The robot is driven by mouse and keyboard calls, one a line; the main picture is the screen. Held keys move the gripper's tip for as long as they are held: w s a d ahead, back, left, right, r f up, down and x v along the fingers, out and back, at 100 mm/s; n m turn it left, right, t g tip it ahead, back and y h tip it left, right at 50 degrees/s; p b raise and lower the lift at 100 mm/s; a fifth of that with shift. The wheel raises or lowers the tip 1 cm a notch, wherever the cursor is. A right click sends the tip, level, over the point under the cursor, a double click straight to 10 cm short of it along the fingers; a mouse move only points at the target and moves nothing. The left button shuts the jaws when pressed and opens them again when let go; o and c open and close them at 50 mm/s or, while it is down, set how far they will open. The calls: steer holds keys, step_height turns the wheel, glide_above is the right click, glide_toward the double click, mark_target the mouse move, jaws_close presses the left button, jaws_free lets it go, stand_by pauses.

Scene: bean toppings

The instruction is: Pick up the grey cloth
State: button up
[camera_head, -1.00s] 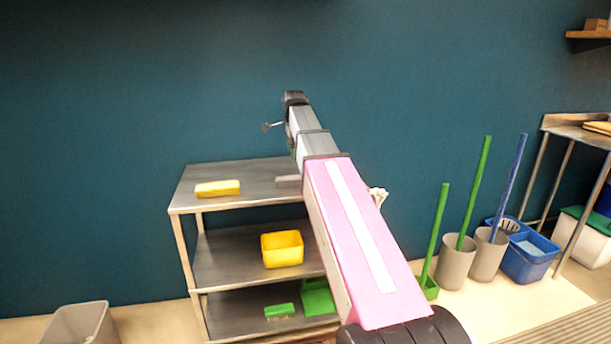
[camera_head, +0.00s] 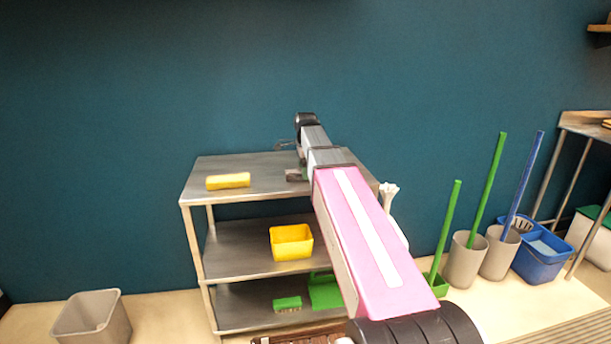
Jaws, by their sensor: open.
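A flat grey piece (camera_head: 294,175), likely the grey cloth, lies on the metal shelf unit's top shelf (camera_head: 262,180). It shows just left of my arm, which hides any part of it further right. My gripper (camera_head: 284,145) is open, at the far end of my arm, over the back of the top shelf. It appears small, dark and thin, beyond the grey piece in the picture. I see nothing held in it, and its height above the shelf is hard to tell.
A yellow sponge (camera_head: 228,181) lies on the top shelf's left. A yellow bin (camera_head: 291,243) stands on the middle shelf, a green brush (camera_head: 287,303) on the bottom one. A grey bin (camera_head: 92,318) stands on the floor left. Buckets with green and blue handles stand right.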

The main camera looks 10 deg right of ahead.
steer(key=shift+f, duration=0.65)
steer(key=c, duration=1)
steer(key=shift+r, duration=0.2)
steer(key=shift+r, duration=0.6)
step_height(320, 180, up, 3)
steer(key=shift+f, duration=0.15)
steer(key=s+a+r, duration=0.1)
steer(key=a+r, duration=0.1)
steer(key=a, duration=0.1)
steer(key=s+a+r, duration=0.1)
steer(key=a+r, duration=0.1)
steer(key=a, duration=0.2)
steer(key=s+a+r, duration=0.1)
steer(key=a+r, duration=0.1)
steer(key=a, duration=0.2)
steer(key=shift+s+r, duration=0.35)
steer(key=shift+r, duration=0.05)
